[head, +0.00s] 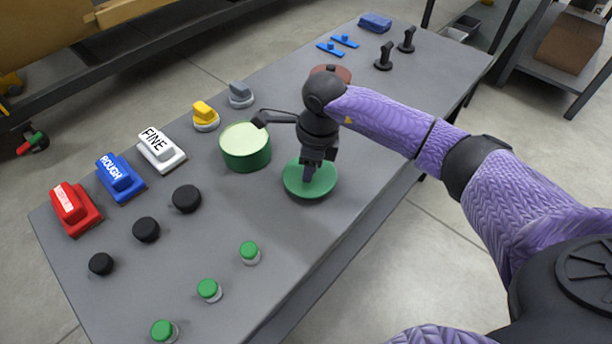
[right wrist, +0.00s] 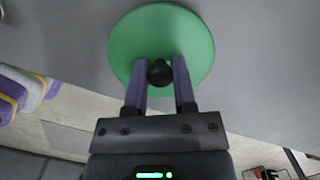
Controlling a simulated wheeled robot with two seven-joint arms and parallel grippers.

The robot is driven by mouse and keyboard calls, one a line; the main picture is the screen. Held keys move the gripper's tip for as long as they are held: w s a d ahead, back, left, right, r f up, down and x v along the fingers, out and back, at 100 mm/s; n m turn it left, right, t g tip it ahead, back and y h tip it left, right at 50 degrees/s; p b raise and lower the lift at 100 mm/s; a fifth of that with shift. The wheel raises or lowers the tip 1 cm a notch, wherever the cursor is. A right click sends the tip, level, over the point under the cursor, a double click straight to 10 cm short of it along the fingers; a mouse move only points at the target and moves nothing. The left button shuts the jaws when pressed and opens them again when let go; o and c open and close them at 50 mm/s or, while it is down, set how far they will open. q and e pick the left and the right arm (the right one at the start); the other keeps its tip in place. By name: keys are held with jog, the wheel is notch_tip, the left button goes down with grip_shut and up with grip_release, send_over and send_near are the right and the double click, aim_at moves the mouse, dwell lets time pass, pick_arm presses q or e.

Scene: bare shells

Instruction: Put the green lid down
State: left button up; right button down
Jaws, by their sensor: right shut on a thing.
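The green lid (head: 322,185) is a round disc with a dark knob (right wrist: 159,73). It is at the tabletop, just right of and nearer than the open green pot (head: 246,156). My right gripper (head: 308,176) points down at the lid and is shut on its knob. In the right wrist view the lid (right wrist: 160,28) lies flat beyond the two fingers, with the knob between them. I cannot tell whether the lid touches the table or hovers just above it. My left gripper is not in view.
The grey table (head: 215,245) holds red (head: 76,207), blue (head: 120,178) and white blocks (head: 161,150), black knobs (head: 187,198) and green buttons (head: 250,252). A reddish-brown round thing (head: 343,73) is partly hidden behind my right wrist.

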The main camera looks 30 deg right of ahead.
aim_at(317, 175)
notch_tip(317, 175, down, 3)
jog(key=shift+r+b, duration=0.2)
jog(key=shift+b, duration=0.15)
jog(key=shift+r, duration=0.15)
jog(key=shift+f, duration=0.2)
jog(key=shift+c, duration=2.2)
grip_release()
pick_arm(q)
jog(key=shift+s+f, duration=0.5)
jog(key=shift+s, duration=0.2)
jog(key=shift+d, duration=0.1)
pick_arm(e)
jog(key=shift+r, duration=0.35)
pick_arm(q)
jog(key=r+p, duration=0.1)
jog(key=p, duration=0.1)
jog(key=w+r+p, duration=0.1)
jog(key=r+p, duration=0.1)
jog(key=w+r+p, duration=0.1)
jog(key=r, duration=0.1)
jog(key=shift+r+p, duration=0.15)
jog(key=shift+p, duration=0.25)
pick_arm(e)
notch_tip(317, 175, up, 12)
jog(key=d, duration=0.1)
jog(key=shift+s+f, duration=0.15)
jog(key=shift+s, duration=0.3)
